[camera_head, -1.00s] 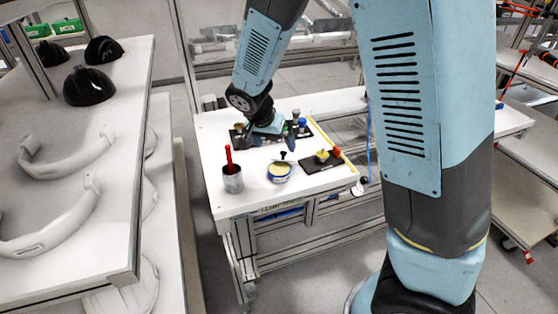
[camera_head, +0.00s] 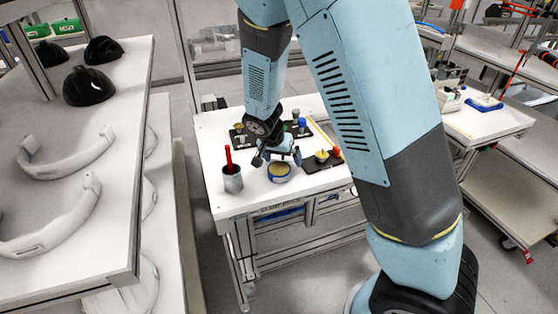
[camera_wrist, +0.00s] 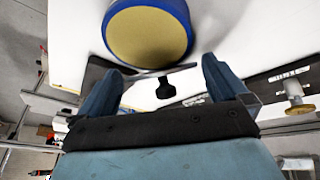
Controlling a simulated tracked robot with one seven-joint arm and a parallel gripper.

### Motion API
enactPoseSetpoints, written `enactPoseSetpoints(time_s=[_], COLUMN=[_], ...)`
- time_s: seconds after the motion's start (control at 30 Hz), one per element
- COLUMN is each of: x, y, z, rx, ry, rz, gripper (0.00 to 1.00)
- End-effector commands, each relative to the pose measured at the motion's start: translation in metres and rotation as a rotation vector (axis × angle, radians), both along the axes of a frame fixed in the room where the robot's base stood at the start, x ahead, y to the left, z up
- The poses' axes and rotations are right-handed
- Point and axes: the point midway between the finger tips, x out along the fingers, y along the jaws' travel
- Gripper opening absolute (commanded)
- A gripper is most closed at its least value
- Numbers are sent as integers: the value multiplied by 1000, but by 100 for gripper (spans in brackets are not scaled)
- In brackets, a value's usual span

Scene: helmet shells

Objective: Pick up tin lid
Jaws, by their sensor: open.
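The tin (camera_head: 279,174) is a round blue pot with a yellowish top face, standing near the front of the white table. It also shows at the top of the wrist view (camera_wrist: 148,38). A black knob on a thin edge, which looks like the tin lid (camera_wrist: 166,90), shows beside the tin's rim in the wrist view. I see the lid nearly edge-on and cannot tell whether it touches the tin. My gripper (camera_head: 278,158) is open and empty just behind and above the tin. In the wrist view its blue fingers (camera_wrist: 160,85) lie left and right of the knob.
A grey cup (camera_head: 232,181) with a red-handled tool stands left of the tin. A dark tray (camera_head: 322,162) with yellow and red pieces lies to the right. Another dark tray (camera_head: 238,137) lies behind my gripper. The table's front strip is clear.

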Motion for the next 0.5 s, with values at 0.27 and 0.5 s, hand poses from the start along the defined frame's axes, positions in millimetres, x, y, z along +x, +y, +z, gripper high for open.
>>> enactPoseSetpoints(time_s=[0.27,0.5], x=[0,0], y=[0,0], z=[0,0], rx=[0,0], ry=[0,0], rz=[0,0], gripper=[92,69])
